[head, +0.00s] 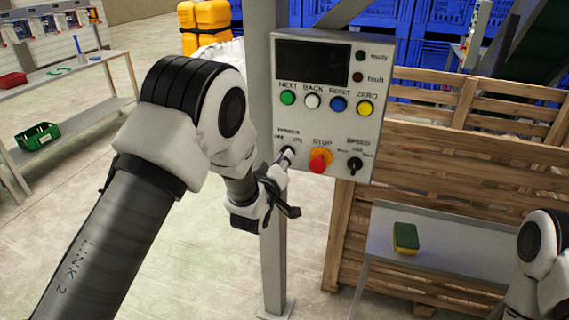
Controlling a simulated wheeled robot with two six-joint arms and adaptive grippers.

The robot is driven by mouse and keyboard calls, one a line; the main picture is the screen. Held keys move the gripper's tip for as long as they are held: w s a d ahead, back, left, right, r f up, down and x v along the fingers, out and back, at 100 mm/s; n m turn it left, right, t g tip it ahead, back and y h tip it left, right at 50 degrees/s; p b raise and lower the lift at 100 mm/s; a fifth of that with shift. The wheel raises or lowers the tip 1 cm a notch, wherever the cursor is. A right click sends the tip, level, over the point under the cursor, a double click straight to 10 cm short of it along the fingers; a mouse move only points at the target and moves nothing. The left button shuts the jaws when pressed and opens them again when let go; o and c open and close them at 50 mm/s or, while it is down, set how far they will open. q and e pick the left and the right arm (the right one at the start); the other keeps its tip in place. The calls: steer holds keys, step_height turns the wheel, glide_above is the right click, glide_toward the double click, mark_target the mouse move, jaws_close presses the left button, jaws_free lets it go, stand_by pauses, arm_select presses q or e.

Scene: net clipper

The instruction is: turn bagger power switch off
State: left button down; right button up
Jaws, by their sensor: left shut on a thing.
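The bagger control panel (309,127) is a light grey box on a post, with a dark screen at its top. The power switch (289,151) is at the panel's lower left, under a POWER label with OFF and ON marks. My left gripper (284,160) is at the switch, shut on its knob. The fingers partly cover the knob, so I cannot tell which way it points. Part of my right arm shows at the lower right edge; its gripper is out of view.
Right of the switch are a red STOP button (319,163) and a black SPEED knob (355,164). Coloured buttons sit above. A grey shelf (450,240) holds a green and yellow sponge (405,238). A wooden crate (420,165) stands behind the panel.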

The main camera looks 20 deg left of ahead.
arm_select(q)
steer(key=shift+w+a+r+n, duration=0.1)
steer(key=shift+r+n, duration=0.3)
steer(key=shift+n, duration=0.1)
steer(key=c, duration=1.2)
jaws_free()
steer(key=shift+f, duration=0.2)
steer(key=s, duration=1.2)
steer(key=shift+s+a, duration=0.1)
steer(key=shift+a, duration=0.15)
